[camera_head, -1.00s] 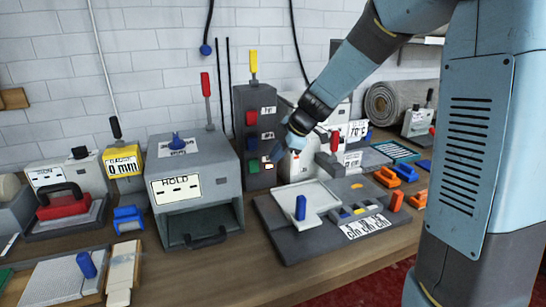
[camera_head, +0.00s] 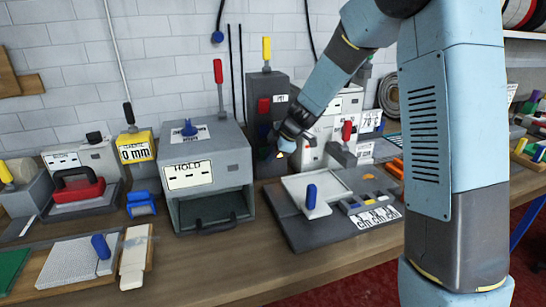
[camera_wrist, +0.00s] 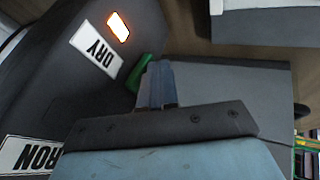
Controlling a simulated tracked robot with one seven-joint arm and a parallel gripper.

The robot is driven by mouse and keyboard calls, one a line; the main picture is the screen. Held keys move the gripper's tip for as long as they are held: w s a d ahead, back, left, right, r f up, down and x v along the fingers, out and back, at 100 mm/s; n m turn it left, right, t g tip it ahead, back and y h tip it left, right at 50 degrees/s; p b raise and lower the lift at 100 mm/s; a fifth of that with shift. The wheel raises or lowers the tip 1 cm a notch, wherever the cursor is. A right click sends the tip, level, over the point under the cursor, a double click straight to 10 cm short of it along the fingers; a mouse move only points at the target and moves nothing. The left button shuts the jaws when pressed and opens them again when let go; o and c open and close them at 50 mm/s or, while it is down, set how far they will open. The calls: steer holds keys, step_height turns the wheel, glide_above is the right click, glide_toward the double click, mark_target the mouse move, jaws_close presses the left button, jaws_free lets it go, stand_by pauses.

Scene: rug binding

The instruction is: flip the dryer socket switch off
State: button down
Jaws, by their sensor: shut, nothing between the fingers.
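The dark grey socket tower (camera_head: 254,95) stands against the wall, with a red switch (camera_head: 263,106) high on its front. Its lower front is hidden by my gripper (camera_head: 278,154) in the head view. In the wrist view a green switch (camera_wrist: 138,72) sits on the tower's face beside the DRY label (camera_wrist: 96,50). A small lamp (camera_wrist: 118,27) by that label glows orange-white. My gripper's closed fingers (camera_wrist: 158,84) are empty and right beside the green switch. They overlap it in the picture; I cannot tell whether they touch.
A grey box (camera_head: 210,155) marked HOLD stands just left of the tower. A white machine (camera_head: 312,150) with a red-knobbed lever is close on the right. A grey board (camera_head: 290,228) with a white tray (camera_head: 330,190) lies in front. An IRON label (camera_wrist: 28,154) shows on the tower.

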steer(key=shift+w+f, duration=0.1)
stand_by(0.3)
steer(key=shift+w+f, duration=0.2)
steer(key=shift+f, duration=0.3)
steer(key=shift+a+f, duration=0.1)
steer(key=shift+f, duration=0.05)
stand_by(0.4)
